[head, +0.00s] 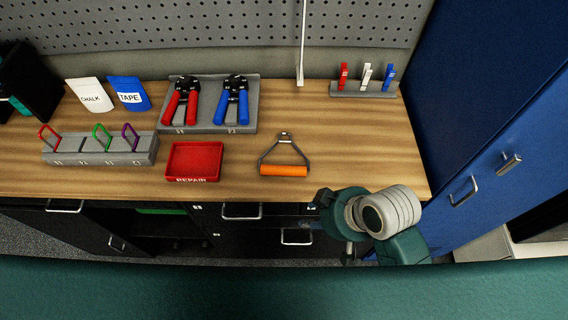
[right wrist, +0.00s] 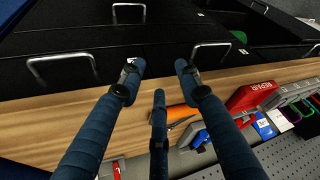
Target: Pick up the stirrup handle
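The stirrup handle (head: 284,170) lies on the wooden bench top, with an orange grip toward the front edge and a dark metal frame pointing to the wall. Its orange grip also shows in the right wrist view (right wrist: 174,113), partly covered by a finger. My right gripper (head: 330,218) is at the bench's front edge, to the right of and nearer than the handle, apart from it. In the right wrist view its three blue fingers (right wrist: 158,78) are spread with nothing between them. My left gripper is not in view.
A red REPAIR tray (head: 194,146) sits left of the handle. Behind are a grey tray (head: 209,128) with red and blue tools and a clip rack (head: 363,92). A carabiner rack (head: 100,162) is at left. A blue cabinet (head: 480,150) bounds the right. Bench right of the handle is clear.

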